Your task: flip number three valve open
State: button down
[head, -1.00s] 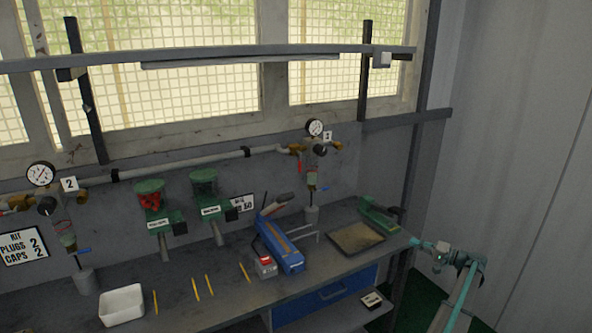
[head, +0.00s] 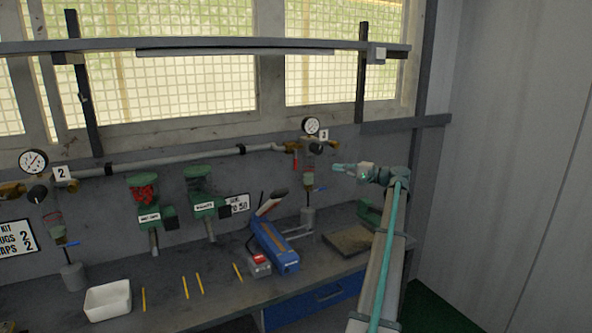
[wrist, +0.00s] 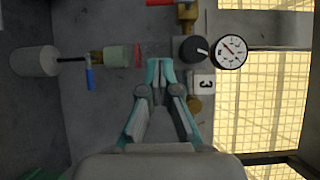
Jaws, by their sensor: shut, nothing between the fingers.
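The number three valve block shows its "3" plate (head: 323,134) and round gauge (head: 312,125) on the back wall. In the wrist view the "3" plate (wrist: 204,84), black knob (wrist: 194,48) and blue lever (wrist: 90,78) appear turned sideways. My gripper (head: 336,167) is shut and empty, just right of the block, pointing left. In the wrist view its fingertips (wrist: 160,66) overlap the wall near the knob. No contact is visible.
A pipe (head: 190,158) runs left to the number two block (head: 62,173). Two green dispensers (head: 146,200) stand between them. A blue tool (head: 274,247), yellow pencils (head: 186,287) and a white bin (head: 107,299) lie on the bench.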

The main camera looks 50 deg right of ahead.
jog(key=shift+w, duration=0.1)
dwell(0.3)
jog(key=w+a+p, duration=0.1)
jog(key=w+p, duration=0.1)
jog(key=w, duration=0.2)
jog(key=w+a+p, duration=0.1)
jog(key=w+a, duration=0.1)
jog(key=w, duration=0.2)
jog(key=w+a+p, duration=0.2)
jog(key=w, duration=0.2)
jog(key=shift+p, duration=0.3)
